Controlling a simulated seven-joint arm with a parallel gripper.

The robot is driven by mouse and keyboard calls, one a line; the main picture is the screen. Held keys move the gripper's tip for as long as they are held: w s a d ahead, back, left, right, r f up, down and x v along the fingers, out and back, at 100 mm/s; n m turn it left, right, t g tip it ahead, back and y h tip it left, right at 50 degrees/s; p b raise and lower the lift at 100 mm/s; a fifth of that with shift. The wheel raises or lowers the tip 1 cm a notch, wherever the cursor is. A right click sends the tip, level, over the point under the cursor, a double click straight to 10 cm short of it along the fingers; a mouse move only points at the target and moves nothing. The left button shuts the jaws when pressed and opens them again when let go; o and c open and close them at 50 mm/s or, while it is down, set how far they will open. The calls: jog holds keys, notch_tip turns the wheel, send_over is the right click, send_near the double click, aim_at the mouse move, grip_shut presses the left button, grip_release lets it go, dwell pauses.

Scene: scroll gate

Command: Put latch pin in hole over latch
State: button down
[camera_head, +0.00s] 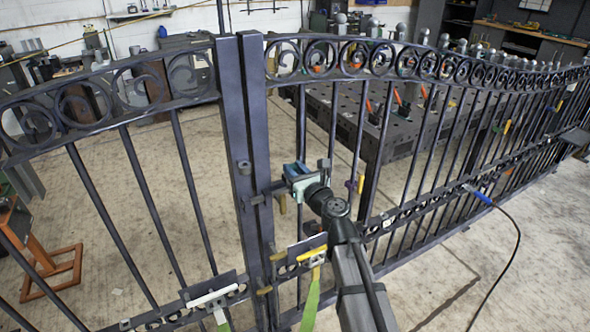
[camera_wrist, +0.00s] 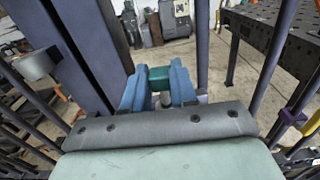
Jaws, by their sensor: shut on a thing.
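My gripper (camera_head: 296,172) is just right of the gate's two meeting posts, at about latch height. Its blue fingers also show in the wrist view (camera_wrist: 158,88), closed around a small piece. Of that piece, which I take as the latch pin, only a pale end (camera_wrist: 165,99) shows between the fingers. The rest is hidden. The dark latch bar (camera_head: 262,196) runs from the posts toward the gripper, just below it.
The left post (camera_head: 229,120) and right post (camera_head: 259,120) stand close together beside the gripper. Upright bars (camera_head: 357,130) surround my arm. Clamps with yellow handles (camera_head: 312,254) hang lower on the gate. A dark welding table (camera_head: 345,112) stands behind.

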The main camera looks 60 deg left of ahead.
jog(key=shift+f, duration=1.05)
dwell(0.7)
jog(key=c, duration=0.8)
grip_release()
jog(key=d, duration=1.3)
jog(key=shift+d, duration=0.4)
